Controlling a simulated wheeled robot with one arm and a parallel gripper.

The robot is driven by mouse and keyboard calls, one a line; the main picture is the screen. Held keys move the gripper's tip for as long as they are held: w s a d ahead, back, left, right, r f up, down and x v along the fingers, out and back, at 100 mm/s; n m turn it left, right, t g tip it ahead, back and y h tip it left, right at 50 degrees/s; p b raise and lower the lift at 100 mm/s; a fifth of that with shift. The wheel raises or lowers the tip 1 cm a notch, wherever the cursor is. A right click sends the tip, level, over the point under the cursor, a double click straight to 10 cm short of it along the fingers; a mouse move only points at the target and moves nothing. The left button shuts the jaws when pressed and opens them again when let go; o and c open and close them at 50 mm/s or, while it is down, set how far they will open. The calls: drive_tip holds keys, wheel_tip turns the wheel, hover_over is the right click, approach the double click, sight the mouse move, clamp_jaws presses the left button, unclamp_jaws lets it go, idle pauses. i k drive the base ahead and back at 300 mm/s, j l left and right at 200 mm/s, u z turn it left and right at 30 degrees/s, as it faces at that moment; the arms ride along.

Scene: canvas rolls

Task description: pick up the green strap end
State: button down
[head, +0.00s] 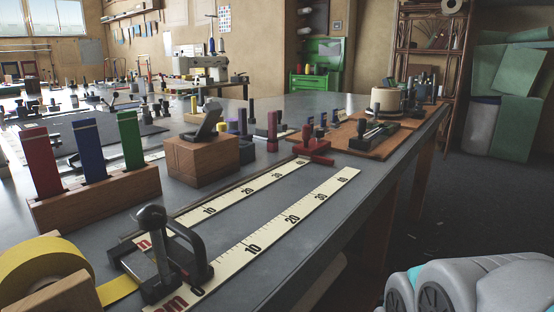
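The green strap end (130,139) stands upright in a slot of a wooden block (97,198) at the left of the grey table. A blue strap end (88,150) and a red strap end (42,161) stand in the same block to its left. Each has a pale line near its top. The lower part of the green strap end is hidden in the block. My gripper is not in view; only grey and teal parts of my own body show at the bottom right, well away from the strap ends.
Right of the green strap end is a wooden block with a dark lever piece (210,121). A black clamp (160,255) and a yellow tape roll (45,272) stand in front. Ruled strips (300,219) cross the table. Behind are many small tools. The table's right edge borders open floor.

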sight(128, 123)
drive_tip(key=u, duration=1.3)
drive_tip(key=k+l+u, duration=0.15)
drive_tip(key=k+l, duration=0.15)
